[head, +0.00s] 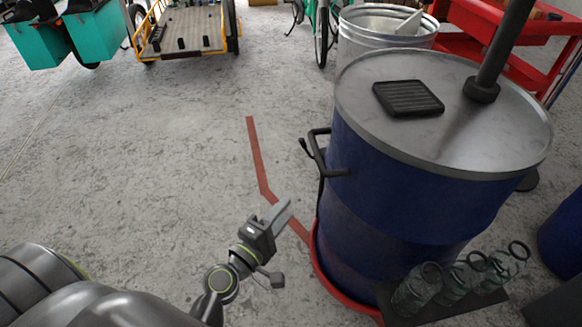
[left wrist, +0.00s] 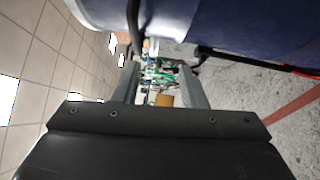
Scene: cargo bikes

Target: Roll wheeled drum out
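The wheeled drum (head: 390,185) is dark blue with a grey metal lid, and its foot sits in a red round base (head: 325,272). A black handle (head: 318,155) sticks out from its left side. My left gripper (head: 283,212) is low to the left of the drum, below the handle and apart from it. In the left wrist view its fingers (left wrist: 160,85) stand apart with nothing between them. The drum's blue side (left wrist: 240,25) fills the top of that view, with a black bar of the handle (left wrist: 133,25) near the fingers. My right gripper is not in view.
A black pad (head: 408,98) and a dark post (head: 493,55) stand on the lid. Springs (head: 460,280) lie on a dark plate in front. A metal bin (head: 385,35) and red cart (head: 480,20) are behind. Red floor tape (head: 256,155) crosses open concrete left of the drum.

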